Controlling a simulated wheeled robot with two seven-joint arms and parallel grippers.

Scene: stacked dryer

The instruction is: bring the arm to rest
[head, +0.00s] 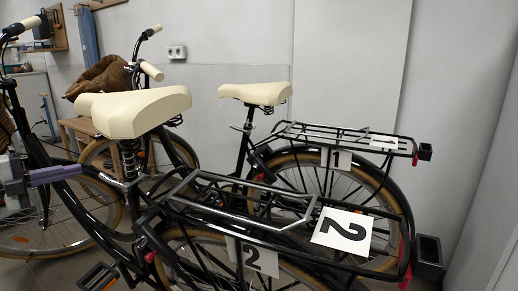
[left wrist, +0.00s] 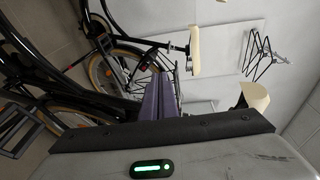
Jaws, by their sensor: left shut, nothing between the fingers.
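My left gripper (head: 62,173) comes in from the left edge in the head view, its purple-grey fingers shut and empty. It appears in front of the frame of the nearer bicycle; whether it touches is hard to tell. In the left wrist view the closed fingers (left wrist: 158,97) point up into the picture, with nothing between them. Behind them are bicycle wheels and a light wall. My right gripper is in neither view. No dryer shows.
The nearer black bicycle has a cream saddle (head: 133,111) and a rear rack with a number 2 card (head: 342,231). A second bicycle with a cream saddle (head: 256,93) and a number 1 card (head: 336,158) stands behind it. A wall (head: 455,100) closes the back.

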